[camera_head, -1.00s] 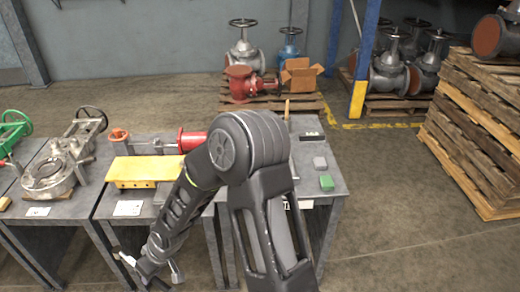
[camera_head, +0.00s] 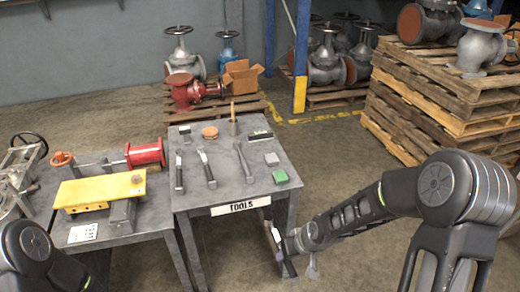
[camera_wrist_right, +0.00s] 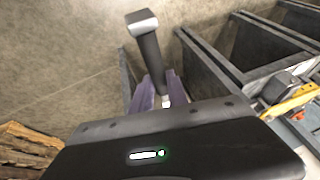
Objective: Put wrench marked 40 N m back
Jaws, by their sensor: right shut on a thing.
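My right gripper (camera_wrist_right: 160,92) is shut on a dark-handled tool, the wrench (camera_wrist_right: 148,50), which has a squared grey end and a pale patch near the fingers. In the head view the right gripper (camera_head: 290,246) is in front of the tools table, low by its front right leg, with the held wrench (camera_head: 276,236) partly showing. The marking on it is not readable. On the tools table (camera_head: 200,200) lie other wrenches: one at left (camera_head: 179,174), one in the middle (camera_head: 207,168) and a longer grey one (camera_head: 243,162). My left gripper is out of view.
Left is a bench with a yellow part (camera_head: 100,190). Pallets (camera_head: 400,115) stand at right.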

